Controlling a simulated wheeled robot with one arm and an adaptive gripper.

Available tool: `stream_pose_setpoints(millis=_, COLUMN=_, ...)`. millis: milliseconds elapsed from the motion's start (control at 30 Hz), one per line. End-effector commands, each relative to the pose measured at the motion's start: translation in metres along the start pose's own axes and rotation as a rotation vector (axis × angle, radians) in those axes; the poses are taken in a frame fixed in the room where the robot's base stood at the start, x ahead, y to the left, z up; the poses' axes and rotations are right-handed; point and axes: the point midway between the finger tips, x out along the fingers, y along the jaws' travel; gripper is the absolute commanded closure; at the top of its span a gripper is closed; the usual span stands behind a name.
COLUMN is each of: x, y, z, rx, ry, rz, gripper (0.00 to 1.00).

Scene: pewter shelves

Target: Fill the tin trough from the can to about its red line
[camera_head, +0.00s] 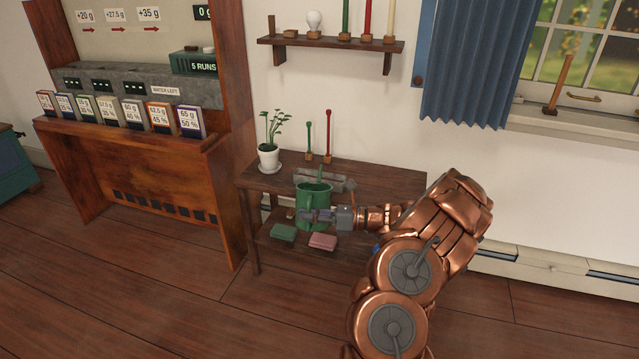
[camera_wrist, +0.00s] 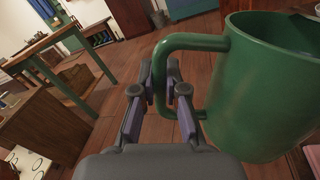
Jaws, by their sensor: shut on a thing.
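The green can (camera_head: 313,198) is held in front of the small side table in the head view and looks about upright. My gripper (camera_head: 330,217) is at its right side. In the wrist view the can (camera_wrist: 265,95) fills the right, with its handle (camera_wrist: 190,42) between the fingers of my gripper (camera_wrist: 158,95), which is shut on it. What the can contains cannot be seen. A grey trough (camera_head: 335,184) is on the tabletop, just behind the can and partly hidden by it. I cannot make out a red line or the water level in it.
The side table (camera_head: 375,180) also bears a potted plant (camera_head: 269,145), a green stick (camera_head: 308,140) and a red stick (camera_head: 328,135). A green block (camera_head: 284,232) and a pink block (camera_head: 322,241) are lower down. A wall shelf (camera_head: 335,42) hangs above. A wooden cabinet (camera_head: 150,185) stands left.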

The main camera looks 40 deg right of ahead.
Motion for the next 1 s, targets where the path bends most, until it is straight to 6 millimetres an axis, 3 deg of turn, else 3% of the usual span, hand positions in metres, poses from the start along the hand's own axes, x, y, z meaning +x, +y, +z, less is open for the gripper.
stream_pose_setpoints(millis=1000, x=0.0001, y=0.0032, z=0.013, rx=0.034, ry=-0.003, rz=0.0, gripper=1.0)
